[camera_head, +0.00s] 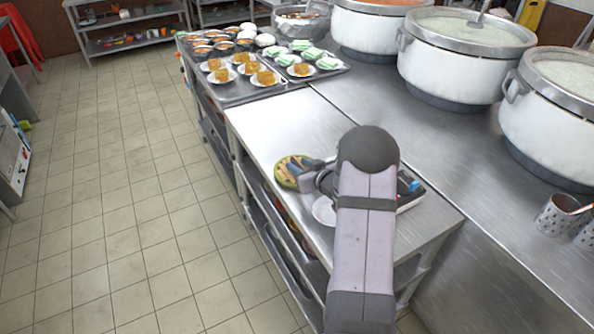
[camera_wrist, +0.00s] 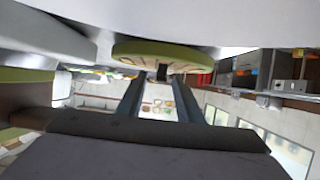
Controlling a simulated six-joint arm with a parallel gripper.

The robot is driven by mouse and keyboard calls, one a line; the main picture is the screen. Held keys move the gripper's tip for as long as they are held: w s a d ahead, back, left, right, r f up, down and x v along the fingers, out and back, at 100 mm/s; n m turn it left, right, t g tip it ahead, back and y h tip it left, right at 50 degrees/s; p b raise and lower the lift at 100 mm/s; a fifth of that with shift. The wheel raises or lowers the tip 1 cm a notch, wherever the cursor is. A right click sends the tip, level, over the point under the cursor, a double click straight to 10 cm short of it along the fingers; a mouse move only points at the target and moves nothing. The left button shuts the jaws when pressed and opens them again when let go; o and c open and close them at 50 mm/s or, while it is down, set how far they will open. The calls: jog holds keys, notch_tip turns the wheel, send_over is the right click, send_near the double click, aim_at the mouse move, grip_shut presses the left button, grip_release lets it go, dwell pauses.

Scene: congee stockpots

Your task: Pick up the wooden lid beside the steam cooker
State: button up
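A round, flat disc with a yellow-green rim and patterned top (camera_head: 287,172), which looks like the lid, lies on the steel counter left of my arm. It also shows in the wrist view as a green-edged disc (camera_wrist: 165,52), just beyond the fingertips. My gripper (camera_head: 306,167) is low over the counter at the disc's right side, partly hidden by my arm. In the wrist view the two fingers of my gripper (camera_wrist: 158,80) stand apart with background visible between them. I cannot tell whether they touch the disc. A dark-topped appliance (camera_head: 408,188), perhaps the cooker, is mostly behind my arm.
A white plate (camera_head: 324,211) sits close by the disc, partly covered by my arm. Trays of plated food (camera_head: 238,92) stand farther back. Large white stockpots (camera_head: 455,70) line the right. The counter (camera_head: 275,125) beyond the disc is clear. A perforated metal cup (camera_head: 556,216) stands at the right.

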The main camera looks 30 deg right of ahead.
grip_shut()
jog(key=shift+r, duration=0.1)
